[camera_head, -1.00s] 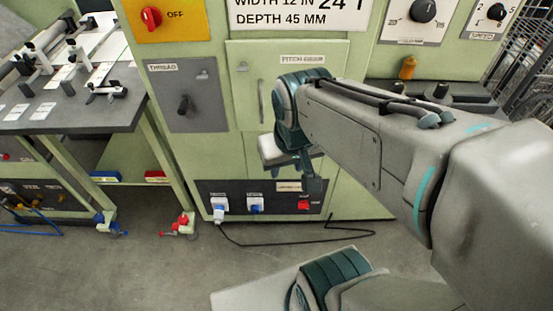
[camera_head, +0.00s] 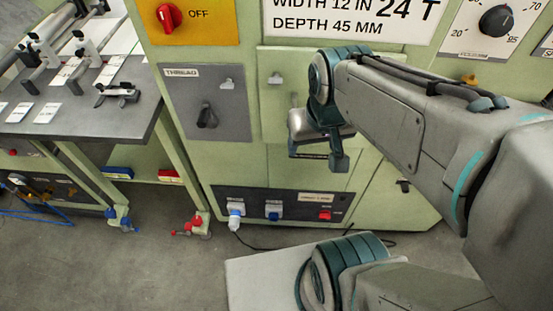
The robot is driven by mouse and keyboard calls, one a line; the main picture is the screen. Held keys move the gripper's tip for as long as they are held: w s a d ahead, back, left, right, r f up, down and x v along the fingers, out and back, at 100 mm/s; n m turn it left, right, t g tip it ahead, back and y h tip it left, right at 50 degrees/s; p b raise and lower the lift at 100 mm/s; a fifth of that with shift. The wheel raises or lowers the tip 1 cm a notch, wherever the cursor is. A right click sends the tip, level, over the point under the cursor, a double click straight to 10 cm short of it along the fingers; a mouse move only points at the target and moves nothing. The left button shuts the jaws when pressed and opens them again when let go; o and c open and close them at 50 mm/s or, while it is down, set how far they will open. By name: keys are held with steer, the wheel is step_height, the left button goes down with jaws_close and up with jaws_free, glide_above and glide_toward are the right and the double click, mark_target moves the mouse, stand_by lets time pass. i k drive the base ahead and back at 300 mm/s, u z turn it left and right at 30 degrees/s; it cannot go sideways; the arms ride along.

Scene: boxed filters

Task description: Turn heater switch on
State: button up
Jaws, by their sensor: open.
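A dark control panel (camera_head: 283,206) is low on the green machine cabinet. It carries a red rocker switch (camera_head: 324,215) at its right, below a small pale label (camera_head: 316,197) that is too small to read. I cannot tell for certain that this is the heater switch, nor its on or off position. My gripper (camera_head: 330,158) points down in front of the cabinet door, above the panel and apart from the red switch. It is open and appears empty; the arm partly hides it.
A red rotary knob (camera_head: 169,17) marked OFF and a grey THREAD panel (camera_head: 207,103) with a black handle are higher up. A blue-white plug (camera_head: 235,218) and a blue socket (camera_head: 274,211) are left of the red switch. A workbench (camera_head: 105,119) stands at left.

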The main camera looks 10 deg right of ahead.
mark_target(324, 214)
steer(key=z, duration=1.6)
steer(key=k, duration=0.75)
steer(key=u, duration=0.95)
